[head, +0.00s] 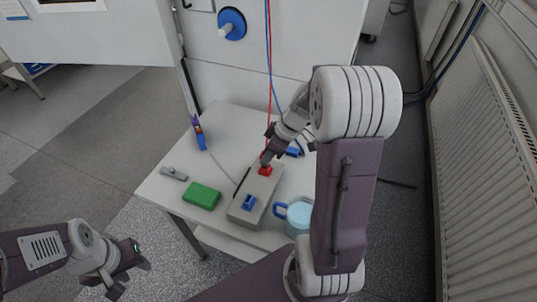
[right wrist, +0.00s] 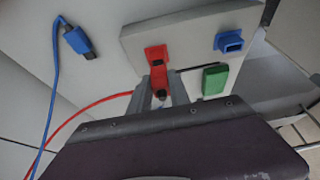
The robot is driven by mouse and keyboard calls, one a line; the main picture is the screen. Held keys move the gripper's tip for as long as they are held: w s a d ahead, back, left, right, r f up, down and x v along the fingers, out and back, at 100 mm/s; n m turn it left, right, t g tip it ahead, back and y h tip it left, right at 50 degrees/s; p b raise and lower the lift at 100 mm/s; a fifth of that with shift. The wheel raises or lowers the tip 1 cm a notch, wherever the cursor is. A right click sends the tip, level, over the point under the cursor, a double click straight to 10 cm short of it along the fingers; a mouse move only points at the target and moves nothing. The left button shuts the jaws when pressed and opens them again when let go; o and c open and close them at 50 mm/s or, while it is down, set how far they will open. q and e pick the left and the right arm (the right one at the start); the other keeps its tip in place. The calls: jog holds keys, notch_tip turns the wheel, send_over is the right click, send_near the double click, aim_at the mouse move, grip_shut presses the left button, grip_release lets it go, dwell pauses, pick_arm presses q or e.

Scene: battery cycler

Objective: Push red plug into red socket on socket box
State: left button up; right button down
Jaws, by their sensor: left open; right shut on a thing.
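The grey socket box (head: 237,213) lies on the white table, with a red socket (head: 265,170) at its far end and a blue socket (head: 248,203) at its near end. My right gripper (head: 267,157) is at the red socket. In the right wrist view it is shut on the red plug (right wrist: 159,84), which lines up with the red socket (right wrist: 156,52). A small dark patch shows where plug and socket meet; I cannot tell how deep the plug sits. My left gripper (head: 130,277) is open and empty, off the table at lower left.
A green block (head: 201,196) and a small grey part (head: 173,173) lie left of the box. A light-blue mug (head: 299,216) stands close to its right. A blue plug (right wrist: 78,40) with its cable lies near the far end. The table's left front corner is clear.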

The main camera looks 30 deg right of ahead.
dwell(0.4)
jog(key=shift+f+b, duration=0.8)
jog(key=shift+b, duration=0.35)
jog(key=c, duration=1.1)
grip_release()
jog(key=shift+c, duration=0.2)
jog(key=shift+r, duration=0.2)
jog(key=p+v, duration=0.1)
jog(key=v, duration=0.7)
jog(key=shift+r, duration=0.35)
